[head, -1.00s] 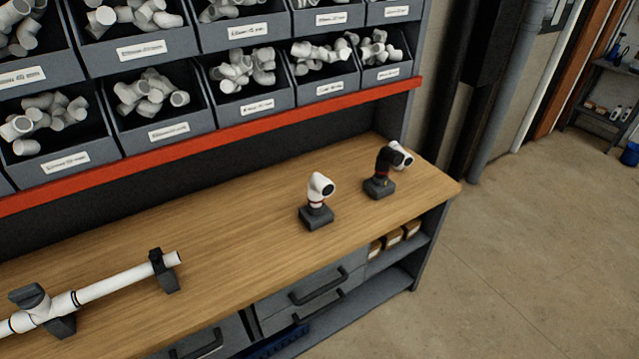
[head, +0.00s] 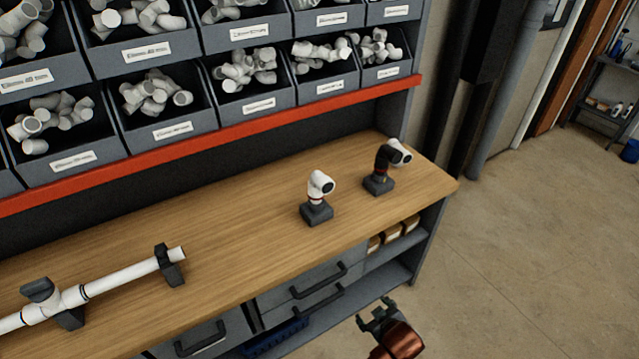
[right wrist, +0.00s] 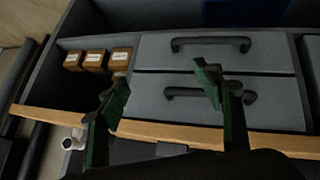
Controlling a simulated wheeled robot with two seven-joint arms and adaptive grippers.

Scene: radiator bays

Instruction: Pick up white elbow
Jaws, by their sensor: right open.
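A white elbow (head: 320,184) sits upright on a small dark grey stand (head: 316,212) on the wooden bench. Another stand to its right holds a black fitting (head: 386,158) with a white piece (head: 401,152) at its top. My right gripper (head: 377,313) is low at the front of the bench, below and in front of the elbow, open and apart from it. In the right wrist view its open fingers (right wrist: 162,88) have nothing between them. A white fitting (right wrist: 75,139) shows there at the lower left; I cannot tell which one it is. My left gripper is out of view.
The wooden bench top (head: 240,215) is mostly clear. A white pipe assembly (head: 115,283) lies in dark clamps at the left. Bins of white fittings (head: 250,72) stand above a red rail (head: 240,134). Drawers (head: 310,285) and small boxes (head: 393,236) are under the bench.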

